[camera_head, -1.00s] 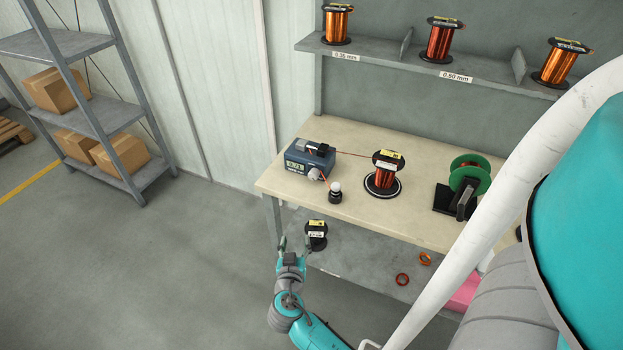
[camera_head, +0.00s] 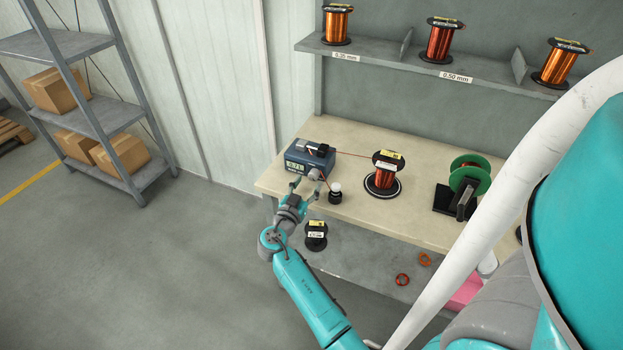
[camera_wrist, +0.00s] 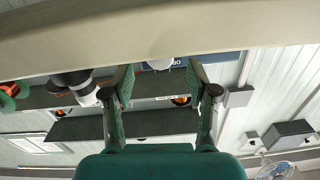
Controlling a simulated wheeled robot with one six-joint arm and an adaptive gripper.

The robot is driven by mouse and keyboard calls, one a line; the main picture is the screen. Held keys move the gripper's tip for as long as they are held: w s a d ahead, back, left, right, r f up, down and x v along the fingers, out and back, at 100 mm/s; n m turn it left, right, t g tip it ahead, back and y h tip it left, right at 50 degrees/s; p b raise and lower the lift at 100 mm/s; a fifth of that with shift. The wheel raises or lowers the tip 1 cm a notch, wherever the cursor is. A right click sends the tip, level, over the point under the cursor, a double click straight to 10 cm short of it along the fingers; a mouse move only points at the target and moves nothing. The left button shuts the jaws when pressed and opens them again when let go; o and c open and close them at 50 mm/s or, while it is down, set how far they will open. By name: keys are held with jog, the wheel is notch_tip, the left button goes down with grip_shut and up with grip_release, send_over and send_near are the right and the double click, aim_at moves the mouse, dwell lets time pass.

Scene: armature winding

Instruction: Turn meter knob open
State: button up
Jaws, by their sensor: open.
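The blue meter (camera_head: 309,157) with a lit display stands at the left end of the workbench. Its pale knob (camera_head: 314,174) is low on the front, at the right. My gripper (camera_head: 306,187) is open and empty, just in front of the meter at the bench's front edge. In the wrist view, which looks upside down, the knob (camera_wrist: 160,64) shows between the two spread fingers of my gripper (camera_wrist: 160,82), beyond their tips. Part of the blue meter face (camera_wrist: 178,66) shows behind it. The knob looks apart from the fingers, but the exact gap is unclear.
A small dark bottle with a pale top (camera_head: 335,194) stands close right of the knob. A copper wire spool (camera_head: 385,176) and a green reel (camera_head: 467,176) stand farther right. The bench edge (camera_wrist: 150,35) crosses the wrist view. A black spool (camera_head: 316,235) sits on the lower shelf.

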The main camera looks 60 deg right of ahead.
aim_at(312, 177)
jog(key=shift+w+d, duration=0.2)
jog(key=shift+d, duration=1.55)
grip_shut()
